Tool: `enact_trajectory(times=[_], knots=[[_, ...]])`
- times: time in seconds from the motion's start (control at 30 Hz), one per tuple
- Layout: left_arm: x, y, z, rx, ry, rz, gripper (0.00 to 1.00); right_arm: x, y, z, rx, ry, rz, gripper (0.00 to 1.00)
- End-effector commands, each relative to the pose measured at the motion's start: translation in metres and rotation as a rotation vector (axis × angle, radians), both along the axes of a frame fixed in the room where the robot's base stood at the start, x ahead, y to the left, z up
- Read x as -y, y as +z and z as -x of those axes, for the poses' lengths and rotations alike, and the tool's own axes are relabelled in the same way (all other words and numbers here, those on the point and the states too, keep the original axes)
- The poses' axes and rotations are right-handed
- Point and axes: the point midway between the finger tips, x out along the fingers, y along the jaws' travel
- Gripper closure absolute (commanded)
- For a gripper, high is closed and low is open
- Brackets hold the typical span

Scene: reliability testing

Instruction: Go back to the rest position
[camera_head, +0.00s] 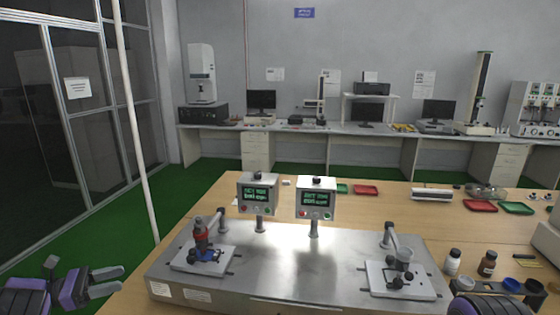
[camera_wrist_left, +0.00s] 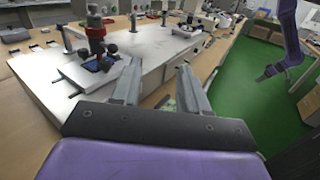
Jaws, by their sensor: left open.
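My left gripper (camera_head: 106,281) is at the lower left in the head view, beside the left end of the metal test bench. Its two grey fingers (camera_wrist_left: 160,85) are apart with nothing held between them in the left wrist view. A purple part of my right arm (camera_head: 474,303) shows at the bottom right edge in the head view. In the left wrist view a purple arm of mine with a grey end (camera_wrist_left: 268,73) hangs over the green floor at the upper right; its jaws are too small to read.
The metal bench (camera_head: 270,255) carries a left fixture holding a red-and-blue part (camera_head: 202,240), a right fixture (camera_head: 402,275) and two display boxes (camera_head: 317,198). Bottles (camera_head: 487,264) stand to the right on the wooden table. A white pole (camera_head: 137,140) stands at left. Green floor (camera_head: 195,190) is free behind.

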Motion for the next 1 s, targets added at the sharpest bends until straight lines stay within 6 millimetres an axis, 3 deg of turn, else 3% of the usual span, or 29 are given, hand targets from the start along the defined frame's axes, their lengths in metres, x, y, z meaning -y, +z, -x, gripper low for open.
enact_trajectory(times=[0.2, 0.43, 0.67, 0.77, 0.87, 0.97, 1.0], knots=[[0.006, -0.005, -0.005, 0.18, -0.011, -0.132, 0.56, 0.0, 0.0, -0.001, 0.002, 0.0, 0.0, 0.57], [-0.003, -0.017, -0.008, 0.503, 0.071, -0.34, 0.56, 0.0, 0.0, -0.001, 0.002, 0.001, 0.0, 0.57], [-0.01, -0.054, -0.013, 0.929, 0.308, -0.724, 0.56, 0.0, -0.002, -0.001, 0.001, 0.0, 0.0, 0.57], [-0.007, -0.093, -0.014, 1.083, 0.452, -1.052, 0.56, 0.0, -0.009, -0.001, 0.001, 0.0, 0.0, 0.57], [0.002, -0.155, -0.002, 1.099, 0.51, -1.515, 0.56, 0.0, -0.021, -0.001, 0.001, 0.0, 0.0, 0.57], [0.025, -0.231, 0.039, 0.946, 0.323, -1.954, 0.56, 0.0, -0.035, -0.001, 0.001, 0.0, 0.0, 0.57], [0.036, -0.257, 0.062, 0.869, 0.198, -2.073, 0.56, 0.0, -0.04, -0.001, 0.001, 0.0, 0.0, 0.57]])
